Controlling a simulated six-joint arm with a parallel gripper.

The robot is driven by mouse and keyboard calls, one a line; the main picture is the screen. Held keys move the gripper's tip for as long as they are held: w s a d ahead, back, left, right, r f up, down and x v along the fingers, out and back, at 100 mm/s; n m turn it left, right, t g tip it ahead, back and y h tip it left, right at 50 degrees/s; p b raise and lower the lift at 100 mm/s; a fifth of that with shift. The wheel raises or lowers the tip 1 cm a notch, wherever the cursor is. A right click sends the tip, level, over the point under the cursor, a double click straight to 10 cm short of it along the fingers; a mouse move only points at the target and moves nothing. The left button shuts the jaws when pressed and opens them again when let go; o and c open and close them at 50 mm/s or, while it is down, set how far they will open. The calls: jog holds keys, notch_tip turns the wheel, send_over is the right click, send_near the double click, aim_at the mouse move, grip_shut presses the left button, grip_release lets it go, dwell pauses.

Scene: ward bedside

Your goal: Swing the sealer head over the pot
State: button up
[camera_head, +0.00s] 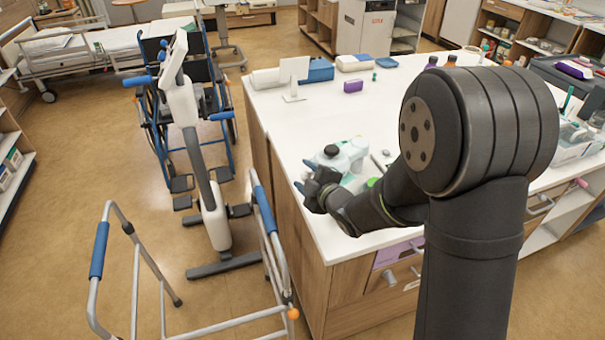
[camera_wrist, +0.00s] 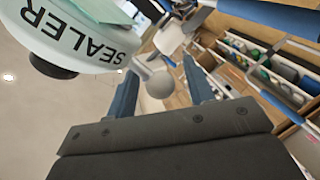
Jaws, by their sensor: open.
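The sealer (camera_head: 345,156) is a pale green and white device with a black knob, on the white counter beside my gripper (camera_head: 305,176). In the wrist view its pale green head (camera_wrist: 80,38), lettered SEALER, is at upper left, with a dark round part under it. My gripper is open; its blue fingers show in the wrist view. A grey rounded knob (camera_wrist: 158,84) shows between the fingers, and I cannot tell whether it is part of the sealer or whether they touch it. I cannot make out the pot in either view; my arm hides part of the counter.
A walking frame (camera_head: 98,250) and a wheelchair (camera_head: 205,75) stand on the floor to the left.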

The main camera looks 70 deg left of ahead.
jog(key=shift+x, duration=0.8)
grip_shut()
jog(key=shift+d, duration=0.15)
